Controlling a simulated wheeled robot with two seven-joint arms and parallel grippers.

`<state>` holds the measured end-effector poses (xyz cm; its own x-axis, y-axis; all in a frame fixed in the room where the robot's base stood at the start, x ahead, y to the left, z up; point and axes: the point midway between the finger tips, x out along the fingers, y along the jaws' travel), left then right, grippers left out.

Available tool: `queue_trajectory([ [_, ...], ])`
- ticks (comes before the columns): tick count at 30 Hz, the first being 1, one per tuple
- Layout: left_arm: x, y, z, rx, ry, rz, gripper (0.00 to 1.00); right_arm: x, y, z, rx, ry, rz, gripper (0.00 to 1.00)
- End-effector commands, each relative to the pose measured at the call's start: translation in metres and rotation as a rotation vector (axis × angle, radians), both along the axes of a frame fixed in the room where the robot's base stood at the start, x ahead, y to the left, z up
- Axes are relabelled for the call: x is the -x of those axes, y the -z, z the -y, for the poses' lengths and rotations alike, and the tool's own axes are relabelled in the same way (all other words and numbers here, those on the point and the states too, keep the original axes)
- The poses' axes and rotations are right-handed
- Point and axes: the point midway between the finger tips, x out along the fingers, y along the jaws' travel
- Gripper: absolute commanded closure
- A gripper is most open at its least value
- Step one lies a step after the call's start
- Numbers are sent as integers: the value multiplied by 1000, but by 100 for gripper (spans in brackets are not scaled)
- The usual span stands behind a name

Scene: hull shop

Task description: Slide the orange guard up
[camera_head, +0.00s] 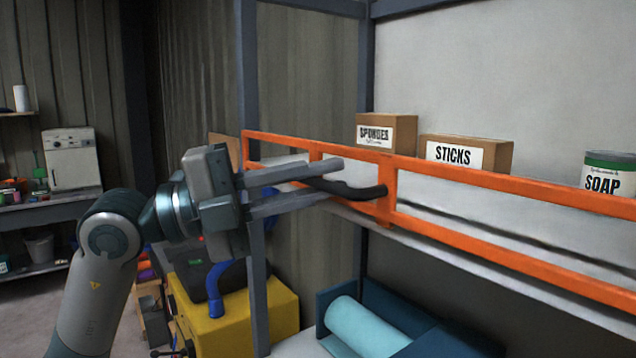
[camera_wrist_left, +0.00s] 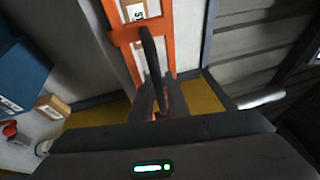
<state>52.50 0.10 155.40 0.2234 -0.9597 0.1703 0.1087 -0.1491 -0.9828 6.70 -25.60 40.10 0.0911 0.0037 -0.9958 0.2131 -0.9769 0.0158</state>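The orange guard (camera_head: 470,175) is a long barred frame across the front of the shelf, running from the left post to the right edge. A black handle (camera_head: 362,191) is fixed to one of its uprights. My left gripper (camera_head: 335,180) reaches in from the left, its two fingers one above and one below the handle's near end, with a gap showing between them. In the left wrist view the handle (camera_wrist_left: 150,55) runs up from between the fingers, with the orange guard (camera_wrist_left: 127,36) behind it. Contact with the handle is unclear. My right gripper is not in view.
Boxes marked SPONGES (camera_head: 386,133) and STICKS (camera_head: 466,154) and a SOAP tub (camera_head: 608,175) stand behind the guard. A grey post (camera_head: 250,80) is close to my left wrist. Below are a yellow cabinet (camera_head: 240,325) and a blue bin (camera_head: 400,305) with a roll.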

Motion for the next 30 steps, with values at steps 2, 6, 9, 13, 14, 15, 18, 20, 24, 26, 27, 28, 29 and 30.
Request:
queue_trajectory([
  [2, 0, -6, -2, 9, -3, 7, 82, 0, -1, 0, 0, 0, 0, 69],
  [6, 0, -5, -1, 6, -2, 5, 82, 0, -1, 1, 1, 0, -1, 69],
  [9, 0, -4, -1, 5, -2, 4, 82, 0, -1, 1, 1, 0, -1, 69],
  [13, 0, -3, -1, 3, -1, 4, 82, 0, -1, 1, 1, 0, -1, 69],
  [14, 0, -3, -1, 3, -1, 4, 82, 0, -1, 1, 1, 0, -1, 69],
  [15, 0, -3, -1, 4, -1, 3, 82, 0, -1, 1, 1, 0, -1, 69],
  [18, 0, -2, -1, 3, -1, 2, 82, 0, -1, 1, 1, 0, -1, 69],
  [20, 0, -2, -1, 2, -1, 2, 82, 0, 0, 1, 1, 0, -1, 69],
  [24, 1, 1, -6, 2, -2, 2, 82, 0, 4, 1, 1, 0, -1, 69],
  [26, 2, 2, -11, 1, -2, 2, 82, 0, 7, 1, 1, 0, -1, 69],
  [27, 2, 3, -15, 1, -3, 2, 82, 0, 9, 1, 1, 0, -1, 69],
  [28, 3, 4, -18, 1, -4, 3, 82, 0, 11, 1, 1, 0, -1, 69],
  [29, 4, 5, -22, 1, -4, 3, 82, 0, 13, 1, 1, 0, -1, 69],
  [30, 5, 7, -27, 1, -3, 3, 82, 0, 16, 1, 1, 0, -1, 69],
])
